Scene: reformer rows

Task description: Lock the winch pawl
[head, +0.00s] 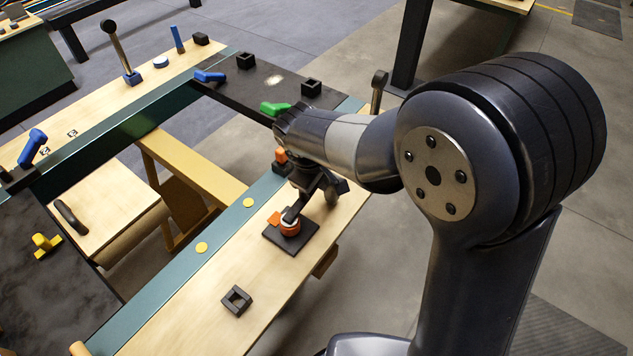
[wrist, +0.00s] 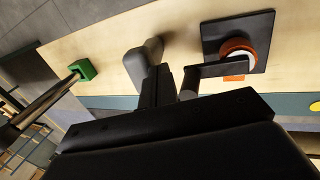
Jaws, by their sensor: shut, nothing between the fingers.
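The winch shows in the head view as an orange drum (head: 290,229) on a dark square plate (head: 272,240), on the near wooden bench. In the wrist view its orange and white drum (wrist: 238,48) is at upper right on the dark plate (wrist: 215,32). A small orange tab (wrist: 233,78) sticks out at the drum's edge; I cannot tell if this is the pawl. A dark bar (wrist: 222,70) reaches left from the drum. My gripper (wrist: 166,72) is shut and empty beside the bar's left end; contact is unclear. My arm partly hides this area in the head view.
A green block (wrist: 82,69) with a rod stands left in the wrist view. An open black square socket (head: 237,300) sits nearer on the bench. A green handle (head: 274,108) and blue handle (head: 209,76) are on the dark panel behind. Bare wood lies around the winch plate.

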